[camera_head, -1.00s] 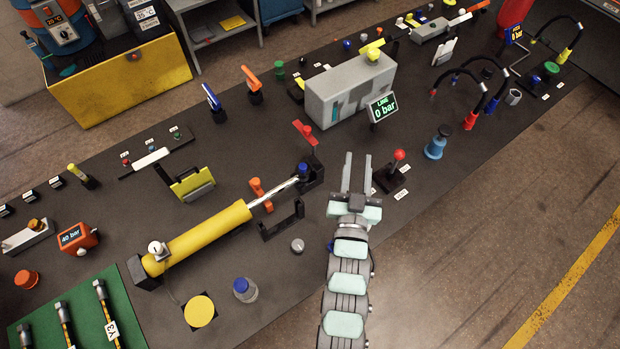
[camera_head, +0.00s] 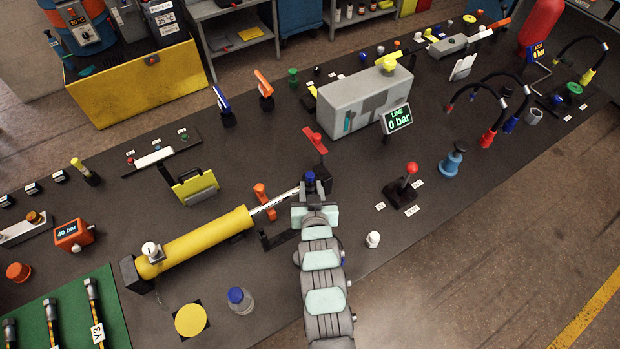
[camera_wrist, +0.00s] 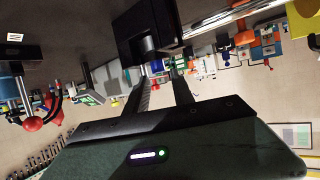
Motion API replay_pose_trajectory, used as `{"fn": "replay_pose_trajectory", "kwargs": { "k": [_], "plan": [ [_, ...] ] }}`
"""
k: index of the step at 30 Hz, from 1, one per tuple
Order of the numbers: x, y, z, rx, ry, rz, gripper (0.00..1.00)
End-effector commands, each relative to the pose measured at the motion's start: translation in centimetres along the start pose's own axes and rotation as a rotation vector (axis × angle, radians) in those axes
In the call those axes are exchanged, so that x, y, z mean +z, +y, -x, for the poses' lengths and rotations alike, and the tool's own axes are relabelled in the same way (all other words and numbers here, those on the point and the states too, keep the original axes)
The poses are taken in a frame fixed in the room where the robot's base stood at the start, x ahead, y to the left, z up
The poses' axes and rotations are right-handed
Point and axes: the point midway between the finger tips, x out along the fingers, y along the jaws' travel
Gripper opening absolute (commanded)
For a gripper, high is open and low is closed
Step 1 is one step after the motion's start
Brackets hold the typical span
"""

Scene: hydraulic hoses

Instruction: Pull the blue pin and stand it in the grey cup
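The blue pin (camera_head: 310,177) stands upright in the black clevis (camera_head: 325,181) at the rod end of the yellow cylinder (camera_head: 205,240). My gripper (camera_head: 313,196) is low beside the clevis, on its near side; its fingertips are mostly hidden in the head view. In the wrist view my gripper (camera_wrist: 162,92) has two fingers apart with a gap between them, and the black clevis (camera_wrist: 150,38) shows just beyond. I cannot make out the pin clearly between the fingers. A grey cup (camera_head: 535,116) stands at the far right by the hoses.
A red lever (camera_head: 315,140) stands behind the clevis and an orange one (camera_head: 264,200) left of it.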

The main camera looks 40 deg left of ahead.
Motion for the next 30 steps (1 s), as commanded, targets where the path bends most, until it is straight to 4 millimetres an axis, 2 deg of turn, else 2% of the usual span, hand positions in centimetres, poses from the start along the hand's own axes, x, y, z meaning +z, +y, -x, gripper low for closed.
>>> {"fn": "replay_pose_trajectory", "kwargs": {
  "k": [12,21,30],
  "plan": [
    [-0.2,0.1,-4.6,-0.001,0.001,0.001,0.29],
    [-0.1,0.2,-5.0,0.001,0.001,0.0,0.29],
    [-0.1,0.2,-5.0,0.001,0.001,0.0,0.06]
  ]
}}
